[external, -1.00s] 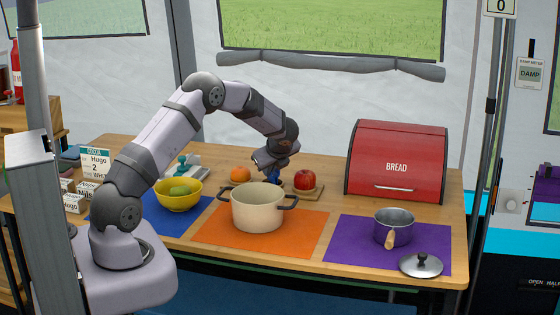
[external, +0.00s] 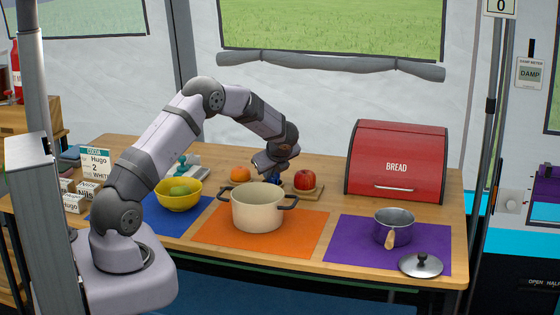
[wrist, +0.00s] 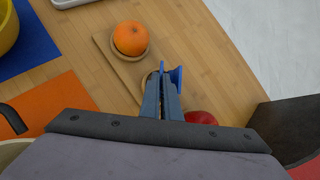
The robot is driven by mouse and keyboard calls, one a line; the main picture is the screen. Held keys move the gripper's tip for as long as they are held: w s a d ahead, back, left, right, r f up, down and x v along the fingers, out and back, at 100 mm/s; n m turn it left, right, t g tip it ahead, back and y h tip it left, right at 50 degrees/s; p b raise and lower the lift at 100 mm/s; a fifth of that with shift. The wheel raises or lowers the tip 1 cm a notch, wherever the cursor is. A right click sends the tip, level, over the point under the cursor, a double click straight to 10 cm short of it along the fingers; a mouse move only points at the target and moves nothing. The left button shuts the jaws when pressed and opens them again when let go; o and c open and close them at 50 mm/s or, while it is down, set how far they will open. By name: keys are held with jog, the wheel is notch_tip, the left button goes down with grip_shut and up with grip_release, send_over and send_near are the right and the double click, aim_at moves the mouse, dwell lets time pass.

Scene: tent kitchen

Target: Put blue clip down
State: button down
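The blue clip (wrist: 176,75) shows at the fingertips of my gripper (wrist: 164,92) in the wrist view, with the two fingers close together on it. In the external view my gripper (external: 279,173) points down behind the cream pot, between the orange and the apple. The blue clip (external: 275,180) is a small blue patch below it there. The fingers and pot hide part of the clip. I cannot tell whether the clip touches the table.
The orange (wrist: 130,38) lies on a small wooden board left of the fingers. The cream pot (external: 258,208) stands in front on an orange mat. The red bread box (external: 396,160) stands further right.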

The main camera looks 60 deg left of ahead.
jog(key=shift+s+d+f+b, duration=0.1)
jog(key=shift+f+b, duration=0.05)
jog(key=shift+f, duration=0.25)
jog(key=shift+s+d+f+b, duration=0.1)
jog(key=shift+f+b, duration=0.05)
jog(key=shift+f, duration=0.2)
jog(key=c, duration=1.9)
grip_release()
jog(key=shift+w+a+f, duration=0.1)
jog(key=shift+r, duration=0.2)
jog(key=shift+d+r, duration=0.25)
jog(key=shift+d, duration=0.05)
jog(key=shift+v, duration=3.3)
jog(key=shift+r, duration=0.15)
